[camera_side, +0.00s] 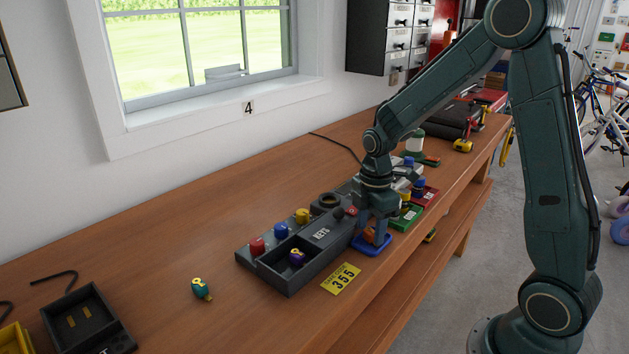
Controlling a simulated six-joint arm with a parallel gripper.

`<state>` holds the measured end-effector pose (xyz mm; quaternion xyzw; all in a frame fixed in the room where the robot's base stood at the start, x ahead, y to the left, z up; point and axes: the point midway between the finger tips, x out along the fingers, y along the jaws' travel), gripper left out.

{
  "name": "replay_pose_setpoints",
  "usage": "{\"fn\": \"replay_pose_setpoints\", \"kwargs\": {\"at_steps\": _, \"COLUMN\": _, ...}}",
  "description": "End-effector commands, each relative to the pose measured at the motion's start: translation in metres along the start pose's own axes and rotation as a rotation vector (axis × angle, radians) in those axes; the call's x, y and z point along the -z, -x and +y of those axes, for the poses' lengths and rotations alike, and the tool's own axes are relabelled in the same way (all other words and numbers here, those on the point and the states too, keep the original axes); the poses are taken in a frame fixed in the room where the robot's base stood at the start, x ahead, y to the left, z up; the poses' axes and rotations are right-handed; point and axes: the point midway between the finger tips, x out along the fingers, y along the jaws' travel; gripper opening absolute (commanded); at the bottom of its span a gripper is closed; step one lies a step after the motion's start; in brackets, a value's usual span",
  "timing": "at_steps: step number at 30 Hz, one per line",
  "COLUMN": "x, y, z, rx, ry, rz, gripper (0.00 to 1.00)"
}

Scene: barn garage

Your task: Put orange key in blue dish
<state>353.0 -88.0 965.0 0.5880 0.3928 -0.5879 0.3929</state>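The blue dish (372,249) sits on the bench at the front right end of the grey key tray. My gripper (370,238) points straight down over it, its fingertips low at the dish. A small orange patch, seemingly the orange key (368,236), shows between the fingers. The fingers hide most of it, and I cannot tell if they press on it or stand apart from it.
Green (406,222) and red (430,197) dishes stand behind the blue dish. A yellow label (341,279) lies in front. The bench's left middle is mostly clear.

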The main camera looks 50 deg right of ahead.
Motion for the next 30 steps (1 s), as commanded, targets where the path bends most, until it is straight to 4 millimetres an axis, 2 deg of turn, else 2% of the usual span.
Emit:
{"fn": "replay_pose_setpoints", "kwargs": {"at_steps": 8, "x": 0.000, "y": 0.002, "z": 0.000, "rx": -0.001, "ry": 0.000, "rz": 0.000, "gripper": 0.48}}
{"fn": "replay_pose_setpoints", "kwargs": {"at_steps": 14, "x": 0.000, "y": 0.015, "z": 0.001, "rx": -0.003, "ry": 0.000, "rz": 0.000, "gripper": 0.48}}
{"fn": "replay_pose_setpoints", "kwargs": {"at_steps": 30, "x": 0.000, "y": 0.097, "z": 0.001, "rx": -0.005, "ry": 0.000, "rz": 0.001, "gripper": 0.48}}
